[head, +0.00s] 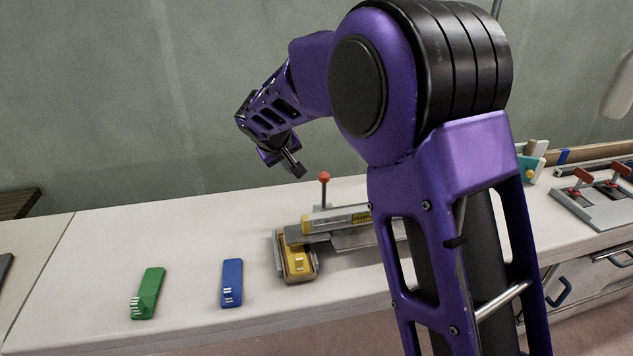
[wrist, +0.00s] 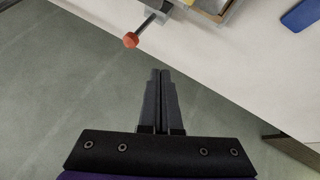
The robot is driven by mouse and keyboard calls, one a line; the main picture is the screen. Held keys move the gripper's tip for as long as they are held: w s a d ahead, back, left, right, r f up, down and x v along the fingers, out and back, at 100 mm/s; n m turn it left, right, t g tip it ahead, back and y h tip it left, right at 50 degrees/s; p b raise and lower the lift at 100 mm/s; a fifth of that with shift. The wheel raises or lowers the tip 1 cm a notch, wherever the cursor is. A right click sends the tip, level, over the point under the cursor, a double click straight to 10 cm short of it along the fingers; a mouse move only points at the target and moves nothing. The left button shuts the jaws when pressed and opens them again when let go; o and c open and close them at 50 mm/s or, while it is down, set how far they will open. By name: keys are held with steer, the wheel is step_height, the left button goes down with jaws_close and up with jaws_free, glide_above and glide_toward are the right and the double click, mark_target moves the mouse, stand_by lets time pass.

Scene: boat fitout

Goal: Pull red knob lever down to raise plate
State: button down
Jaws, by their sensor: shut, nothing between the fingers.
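The red knob (head: 324,176) tops a thin upright lever on a grey and yellow fixture on the bench. The red knob (wrist: 131,40) also shows at the upper left in the wrist view, with its dark rod running to the fixture. A grey plate (head: 350,238) shows at the fixture, partly hidden by my arm. My gripper (head: 297,170) is above the bench, a little left of the knob and apart from it. In the wrist view my gripper (wrist: 160,75) has its fingers together and empty, below and right of the knob.
A green block (head: 147,293) and a blue block (head: 232,283) lie on the white bench (head: 190,245) left of the fixture. A yellow block (head: 297,262) sits in the fixture's front. At right, a grey panel (head: 600,205) carries red-handled clamps. The wall stands behind.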

steer(key=shift+s+d+f, duration=0.25)
steer(key=shift+f, duration=0.1)
steer(key=shift+w, duration=0.1)
glide_toward(324, 192)
steer(key=w+a+f, duration=0.1)
steer(key=w+a, duration=0.2)
steer(key=shift+w+d+f, duration=0.15)
steer(key=shift+d+f, duration=0.1)
steer(key=shift+d, duration=0.4)
steer(key=shift+r, duration=0.1)
